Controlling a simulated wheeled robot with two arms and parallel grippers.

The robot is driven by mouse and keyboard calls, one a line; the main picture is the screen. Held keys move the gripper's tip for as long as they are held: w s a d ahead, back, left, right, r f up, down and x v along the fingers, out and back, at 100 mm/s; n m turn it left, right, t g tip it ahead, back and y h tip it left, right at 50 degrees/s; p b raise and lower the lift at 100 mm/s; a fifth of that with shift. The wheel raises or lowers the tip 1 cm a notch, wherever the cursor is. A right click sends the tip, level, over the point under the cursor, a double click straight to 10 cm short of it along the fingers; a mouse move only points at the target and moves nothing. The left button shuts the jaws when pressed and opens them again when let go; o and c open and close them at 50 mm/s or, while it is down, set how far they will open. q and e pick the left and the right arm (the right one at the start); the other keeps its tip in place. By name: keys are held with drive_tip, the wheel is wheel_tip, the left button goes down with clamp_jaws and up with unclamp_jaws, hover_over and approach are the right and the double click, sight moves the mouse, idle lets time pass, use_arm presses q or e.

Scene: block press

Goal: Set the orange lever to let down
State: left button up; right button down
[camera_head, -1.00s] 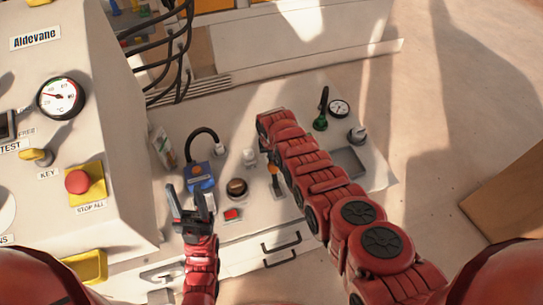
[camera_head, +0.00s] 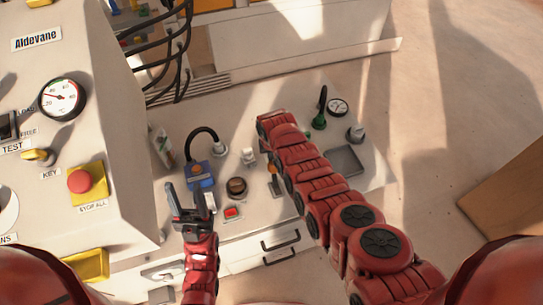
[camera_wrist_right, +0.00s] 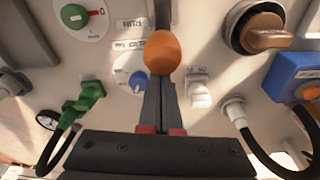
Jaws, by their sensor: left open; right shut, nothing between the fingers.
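The orange lever's ball knob (camera_wrist_right: 162,52) shows in the right wrist view, with its dark shaft rising behind it to the top edge. In the head view a small orange part of the lever (camera_head: 272,169) shows beside my right arm. My right gripper (camera_wrist_right: 160,82) is shut and empty. Its fingertips are right at the knob in the picture; I cannot tell whether they touch it. In the head view its fingers are hidden by the arm. My left gripper (camera_head: 189,194) is open and empty, left of the red button.
A gauge (camera_head: 338,106) is at the back right. A tall console (camera_head: 75,125) stands left.

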sight(276, 170)
drive_tip(key=shift+s+d+r+p, duration=0.1)
drive_tip(key=shift+s+r+p, duration=0.05)
drive_tip(key=shift+s+p, duration=0.2)
drive_tip(key=shift+s+d+r+t+y, duration=0.2)
drive_tip(key=shift+s+t, duration=0.2)
drive_tip(key=shift+t, duration=0.15)
drive_tip(key=shift+s+d+r+t+y, duration=0.1)
drive_tip(key=shift+s+t+y, duration=0.1)
drive_tip(key=shift+s+t, duration=0.3)
drive_tip(key=shift+s+d+t, duration=0.1)
drive_tip(key=shift+s+t, duration=0.3)
drive_tip(key=shift+t, duration=0.15)
drive_tip(key=shift+s+d+r+t+y, duration=0.2)
drive_tip(key=shift+s+t+y, duration=0.15)
drive_tip(key=shift+s, duration=0.2)
drive_tip(key=shift+s+d+f+t+b, duration=0.15)
drive_tip(key=shift+s+t+b, duration=0.25)
drive_tip(key=shift+s, duration=0.15)
drive_tip(key=shift+s+d+f+t+b, duration=0.1)
drive_tip(key=shift+s+d+t+b, duration=0.05)
drive_tip(key=shift+s+t+b, duration=0.3)
drive_tip(key=shift+s+d+t+y+b, duration=0.25)
drive_tip(key=shift+s+t+b, duration=0.25)
drive_tip(key=shift+s+b, duration=0.25)
drive_tip(key=shift+s+d+t+y+b, duration=0.2)
drive_tip(key=shift+s+t+b, duration=0.3)
drive_tip(key=shift+s+b, duration=0.2)
drive_tip(key=shift+s+d+t+y+b, duration=0.25)
drive_tip(key=shift+s+t+b, duration=0.25)
drive_tip(key=shift+s+b, duration=0.25)
